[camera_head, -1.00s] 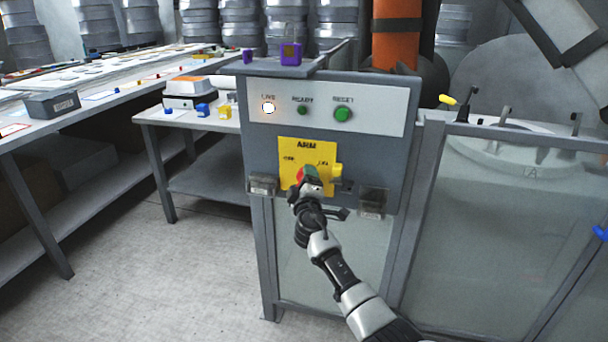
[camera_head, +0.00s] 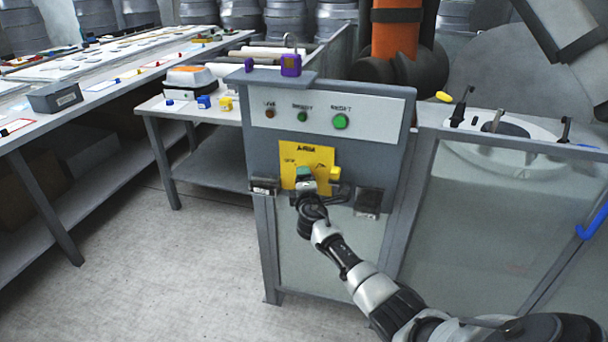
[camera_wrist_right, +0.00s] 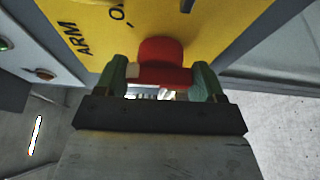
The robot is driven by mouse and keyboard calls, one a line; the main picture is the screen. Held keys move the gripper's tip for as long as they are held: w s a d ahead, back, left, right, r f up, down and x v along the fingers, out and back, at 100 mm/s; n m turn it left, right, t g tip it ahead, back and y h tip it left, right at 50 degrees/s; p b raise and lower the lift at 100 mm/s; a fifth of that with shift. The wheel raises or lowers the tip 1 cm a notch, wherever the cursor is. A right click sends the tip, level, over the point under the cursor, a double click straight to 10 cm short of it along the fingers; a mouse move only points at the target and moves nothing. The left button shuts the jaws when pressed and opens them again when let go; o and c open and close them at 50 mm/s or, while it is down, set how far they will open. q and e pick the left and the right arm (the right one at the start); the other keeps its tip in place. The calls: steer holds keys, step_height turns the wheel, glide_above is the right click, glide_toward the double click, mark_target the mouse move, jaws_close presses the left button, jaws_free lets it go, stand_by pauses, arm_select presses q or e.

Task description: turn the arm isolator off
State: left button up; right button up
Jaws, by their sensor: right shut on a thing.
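The arm isolator is a yellow plate (camera_head: 318,157) marked ARM on the front of the grey cabinet. Its red handle (camera_wrist_right: 160,62) shows in the right wrist view between the green fingertips of my right gripper (camera_wrist_right: 163,82), which is shut on it. In the head view, my right gripper (camera_head: 306,184) covers the handle, and the plate's small position markings are too blurred to read. A yellow block (camera_head: 335,173) sits at the plate's lower right. The left lamp (camera_head: 269,113) above the plate is dark. My left gripper is not in view.
A glass-sided enclosure (camera_head: 500,220) adjoins on the right. The floor (camera_head: 150,270) at left is clear.

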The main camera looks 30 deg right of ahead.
steer(key=n+p, duration=0.1)
steer(key=p, duration=0.1)
steer(key=n+g+p, duration=0.1)
steer(key=n+p, duration=0.1)
steer(key=n+g+p, duration=0.1)
steer(key=p, duration=0.1)
steer(key=shift+a+r+p, duration=0.1)
steer(key=shift+r+p, duration=0.2)
steer(key=shift+p, duration=0.1)
steer(key=shift+f+n+g+p, duration=0.1)
steer(key=shift+n+g+p, duration=0.4)
steer(key=shift+n+p, duration=0.55)
steer(key=shift+f, duration=0.1)
steer(key=shift+n, duration=0.25)
steer(key=o, duration=0.9)
steer(key=shift+p, duration=0.3)
steer(key=p+v, duration=0.3)
steer(key=v, duration=0.7)
steer(key=shift+s+a+r, duration=0.2)
steer(key=shift+a+r, duration=0.05)
steer(key=shift+a, duration=0.05)
